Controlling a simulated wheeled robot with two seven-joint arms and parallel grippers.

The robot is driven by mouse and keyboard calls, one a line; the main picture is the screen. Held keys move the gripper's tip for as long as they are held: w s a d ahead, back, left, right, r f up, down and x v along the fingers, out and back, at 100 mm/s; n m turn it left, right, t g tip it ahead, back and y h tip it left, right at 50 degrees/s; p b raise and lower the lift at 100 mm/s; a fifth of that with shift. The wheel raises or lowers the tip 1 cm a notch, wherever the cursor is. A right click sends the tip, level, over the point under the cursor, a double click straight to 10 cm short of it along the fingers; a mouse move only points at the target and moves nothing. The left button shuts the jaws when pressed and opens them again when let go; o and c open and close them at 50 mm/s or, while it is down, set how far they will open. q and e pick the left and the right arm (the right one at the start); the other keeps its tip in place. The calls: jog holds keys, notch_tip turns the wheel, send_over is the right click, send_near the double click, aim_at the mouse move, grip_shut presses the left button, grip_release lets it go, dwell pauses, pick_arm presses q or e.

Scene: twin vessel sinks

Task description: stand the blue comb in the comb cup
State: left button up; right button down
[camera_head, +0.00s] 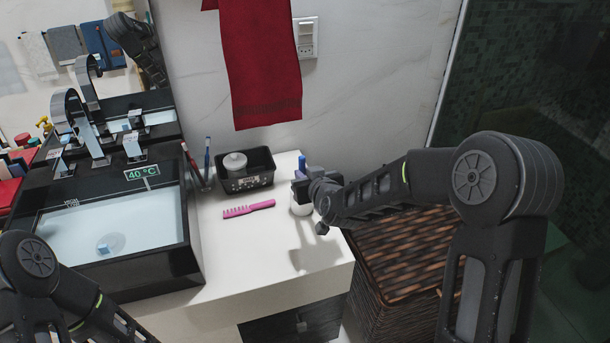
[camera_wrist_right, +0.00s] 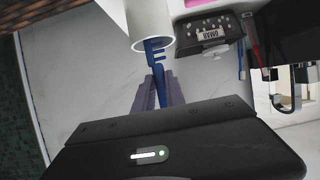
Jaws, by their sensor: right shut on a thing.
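The blue comb shows as a short blue piece (camera_head: 302,162) above my right gripper (camera_head: 302,188) in the head view. The right wrist view shows the gripper's two fingers (camera_wrist_right: 158,93) shut on the blue comb (camera_wrist_right: 155,52). The comb's toothed end reaches the mouth of the white comb cup (camera_wrist_right: 150,25) and seems to lie inside its rim; how deep is hidden. In the head view the cup (camera_head: 301,209) stands on the counter, partly covered by my gripper. My left arm shows at the lower left, but its gripper is out of view.
A pink comb (camera_head: 248,209) lies on the white counter (camera_head: 240,260). A black basket (camera_head: 262,180) with a round container stands behind it. Brushes (camera_head: 207,165) stand between basket and black sink (camera_head: 185,240). A wicker hamper (camera_head: 400,265) is right of the counter. The counter's front is clear.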

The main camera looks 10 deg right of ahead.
jog(key=c, duration=1.3)
grip_release()
jog(key=v, duration=0.7)
jog(key=shift+s+r+b, duration=0.2)
jog(key=shift+s+b, duration=0.15)
jog(key=shift+s, duration=0.05)
